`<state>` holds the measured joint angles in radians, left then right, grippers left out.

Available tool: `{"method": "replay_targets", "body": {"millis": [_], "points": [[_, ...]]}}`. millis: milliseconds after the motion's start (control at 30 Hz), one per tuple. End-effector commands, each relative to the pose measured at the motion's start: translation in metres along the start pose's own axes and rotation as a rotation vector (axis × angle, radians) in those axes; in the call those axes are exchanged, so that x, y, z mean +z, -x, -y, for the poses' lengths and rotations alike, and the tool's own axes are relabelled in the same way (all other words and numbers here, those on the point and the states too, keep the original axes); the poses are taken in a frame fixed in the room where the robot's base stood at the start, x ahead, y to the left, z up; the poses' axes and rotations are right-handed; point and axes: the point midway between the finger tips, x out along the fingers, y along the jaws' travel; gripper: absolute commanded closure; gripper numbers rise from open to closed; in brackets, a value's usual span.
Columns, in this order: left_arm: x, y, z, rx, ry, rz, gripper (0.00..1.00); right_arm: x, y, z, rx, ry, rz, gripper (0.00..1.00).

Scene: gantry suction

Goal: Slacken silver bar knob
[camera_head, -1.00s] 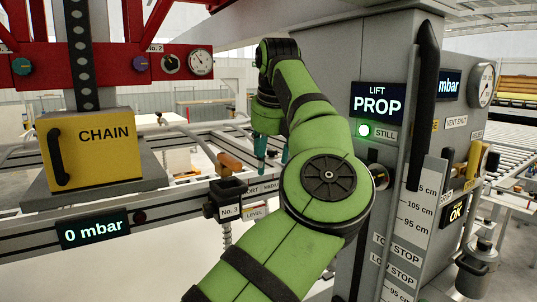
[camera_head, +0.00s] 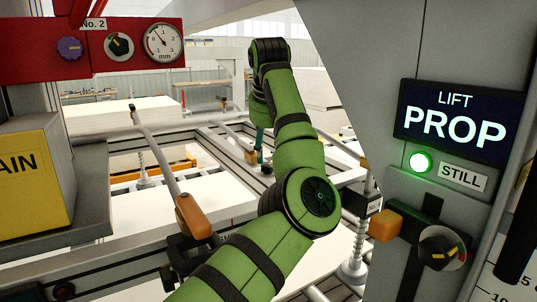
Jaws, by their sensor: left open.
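I cannot single out a silver bar knob with certainty. A round knob (camera_head: 442,248) with a dark grip and yellow marks sits on the grey post under the lift display, at right. Another dark knob on a pale disc (camera_head: 119,46) is on the red panel at upper left, beside a purple knob (camera_head: 69,48). My left gripper (camera_head: 259,138) points down at the far end of my green arm, over the frame in the middle. Its teal fingers show small, partly hidden by the arm. It is open and apart from these knobs. My right gripper is not in view.
The grey post carries a lift display (camera_head: 455,122) reading PROP and a lit green lamp (camera_head: 420,162) by STILL. An orange block (camera_head: 385,222) juts out left of the round knob. An orange-handled lever (camera_head: 193,215) stands left of my arm, near the yellow box (camera_head: 35,172).

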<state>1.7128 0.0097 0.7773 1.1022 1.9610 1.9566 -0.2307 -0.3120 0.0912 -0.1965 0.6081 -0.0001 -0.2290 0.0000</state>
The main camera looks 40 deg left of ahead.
Motion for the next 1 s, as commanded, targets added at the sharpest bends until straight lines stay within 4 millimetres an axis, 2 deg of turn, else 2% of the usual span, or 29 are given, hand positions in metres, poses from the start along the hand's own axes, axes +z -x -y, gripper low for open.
{"method": "replay_targets", "body": {"millis": [67,167,300,433,633,667,700,767,800,1000], "points": [[0.001,-0.013,-0.001,0.003,0.001,-0.003,0.38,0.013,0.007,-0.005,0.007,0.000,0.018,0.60],[0.001,-0.027,-0.001,0.003,0.001,-0.003,0.38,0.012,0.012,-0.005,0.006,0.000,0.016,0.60],[0.001,-0.041,-0.001,0.002,0.001,-0.002,0.38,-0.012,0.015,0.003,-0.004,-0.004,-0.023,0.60],[0.000,-0.046,-0.001,0.001,0.002,0.000,0.38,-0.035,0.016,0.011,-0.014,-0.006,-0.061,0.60],[0.000,-0.047,-0.001,0.000,0.002,0.000,0.38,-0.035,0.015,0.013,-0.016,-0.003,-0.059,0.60],[0.000,-0.047,-0.001,0.000,0.002,0.000,0.46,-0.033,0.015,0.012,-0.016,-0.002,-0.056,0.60],[0.000,-0.047,-0.001,0.000,0.002,0.000,0.62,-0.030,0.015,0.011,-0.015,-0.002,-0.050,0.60],[0.000,-0.047,-0.001,0.001,0.002,0.001,0.86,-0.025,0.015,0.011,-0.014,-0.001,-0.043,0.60],[0.000,-0.047,-0.001,0.000,0.002,0.001,0.91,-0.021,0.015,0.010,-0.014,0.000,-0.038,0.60],[0.001,-0.046,0.000,0.001,0.005,0.005,0.91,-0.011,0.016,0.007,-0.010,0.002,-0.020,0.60]]}}
